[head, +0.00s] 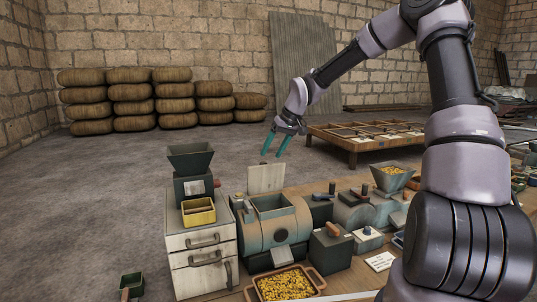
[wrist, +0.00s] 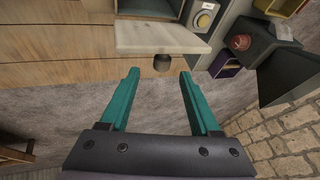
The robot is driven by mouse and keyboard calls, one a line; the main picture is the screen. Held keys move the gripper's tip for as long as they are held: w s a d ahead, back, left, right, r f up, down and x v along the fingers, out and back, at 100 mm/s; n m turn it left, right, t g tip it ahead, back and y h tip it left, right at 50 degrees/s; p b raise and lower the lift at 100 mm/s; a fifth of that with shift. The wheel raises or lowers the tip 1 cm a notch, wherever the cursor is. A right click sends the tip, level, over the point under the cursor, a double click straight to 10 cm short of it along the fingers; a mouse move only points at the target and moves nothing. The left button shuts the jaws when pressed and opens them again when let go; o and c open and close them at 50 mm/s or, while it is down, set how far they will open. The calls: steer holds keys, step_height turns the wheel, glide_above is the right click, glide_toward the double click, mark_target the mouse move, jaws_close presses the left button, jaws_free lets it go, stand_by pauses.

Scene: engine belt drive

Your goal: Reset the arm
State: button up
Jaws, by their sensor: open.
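My gripper (head: 276,146) hangs in the air in the head view, teal fingers pointing down, above and behind the machines. In the wrist view my gripper (wrist: 159,74) has its two teal fingers spread wide with nothing held. A pale upright panel (head: 266,179) stands below the fingers at the back of the hopper machine. In the wrist view a pale panel (wrist: 162,38) with a dark knob (wrist: 162,62) shows beyond the fingertips. The knob appears in the gap between them, and I see no contact.
A machine with an open hopper (head: 272,205) stands on the bench beside a white drawer cabinet (head: 203,255) with a yellow box (head: 198,211). A tray of yellow grains (head: 285,286) is in front. A low wooden frame table (head: 365,137) stands behind. The floor at left is mostly clear.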

steer(key=s+d+r+m+t, duration=0.1)
steer(key=s+d+r, duration=0.4)
steer(key=s, duration=0.6)
steer(key=s+d+r+m+t+h, duration=0.1)
steer(key=s+d+r+m, duration=0.3)
steer(key=s, duration=0.7)
steer(key=s+d+r+m+t+h, duration=0.1)
steer(key=s+d+r+m+t, duration=0.1)
steer(key=s+d+r, duration=0.3)
steer(key=s+r+m, duration=0.1)
steer(key=s+r, duration=0.2)
steer(key=s, duration=0.3)
steer(key=shift+s+d+r, duration=0.25)
steer(key=shift+d+r, duration=0.05)
steer(key=shift+d, duration=0.05)
steer(key=shift+h, duration=0.3)
